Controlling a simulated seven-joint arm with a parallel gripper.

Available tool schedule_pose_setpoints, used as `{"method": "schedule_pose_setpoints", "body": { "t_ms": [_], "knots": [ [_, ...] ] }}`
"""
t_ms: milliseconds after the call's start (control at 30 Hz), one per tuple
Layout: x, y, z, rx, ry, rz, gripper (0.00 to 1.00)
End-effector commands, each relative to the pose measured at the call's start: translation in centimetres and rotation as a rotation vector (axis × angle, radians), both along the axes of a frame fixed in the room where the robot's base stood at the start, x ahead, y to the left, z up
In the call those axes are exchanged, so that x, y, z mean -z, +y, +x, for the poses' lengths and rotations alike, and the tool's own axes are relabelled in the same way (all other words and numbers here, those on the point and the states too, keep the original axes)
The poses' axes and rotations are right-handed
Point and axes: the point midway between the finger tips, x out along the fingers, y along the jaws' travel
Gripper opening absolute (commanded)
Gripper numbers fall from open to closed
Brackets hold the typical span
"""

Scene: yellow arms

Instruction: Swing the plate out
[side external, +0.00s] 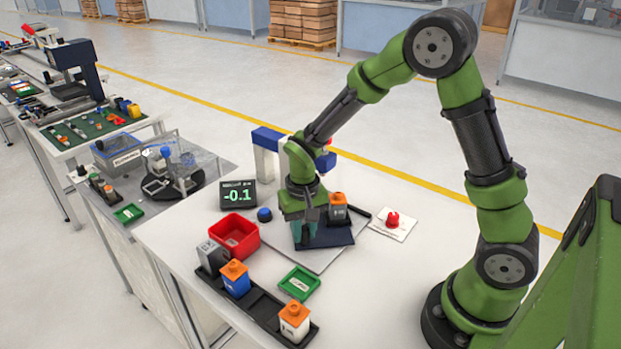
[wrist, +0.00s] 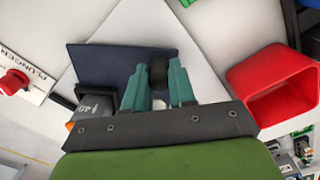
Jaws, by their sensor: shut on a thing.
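The dark navy plate (side external: 335,236) lies flat on a pale grey base, partly under my gripper. It also shows in the wrist view (wrist: 100,60). My gripper (side external: 306,238) points down at the plate's left part, with its teal fingers (wrist: 158,80) shut on a round black knob (wrist: 158,73) that stands at the plate. A grey block with an orange top (side external: 338,207) is beside my gripper, at the plate's far side. It shows partly in the wrist view (wrist: 95,106). My gripper hides where the knob joins the plate.
A display (side external: 238,195) reads -0.1. A red bin (side external: 232,237), green tray (side external: 299,283) and black rack (side external: 262,305) with several blocks stand left and in front. A blue-topped arch (side external: 268,138) stands behind. A red plunger (side external: 393,219) sits on a white card at right.

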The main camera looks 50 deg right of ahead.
Motion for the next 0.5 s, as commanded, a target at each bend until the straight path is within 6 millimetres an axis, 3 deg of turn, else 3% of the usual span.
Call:
{"method": "schedule_pose_setpoints", "body": {
  "t_ms": [500],
  "knots": [
    [0.01, 0.72, 0.87, -0.003, 0.000, 0.000, 0.14]
  ]
}}
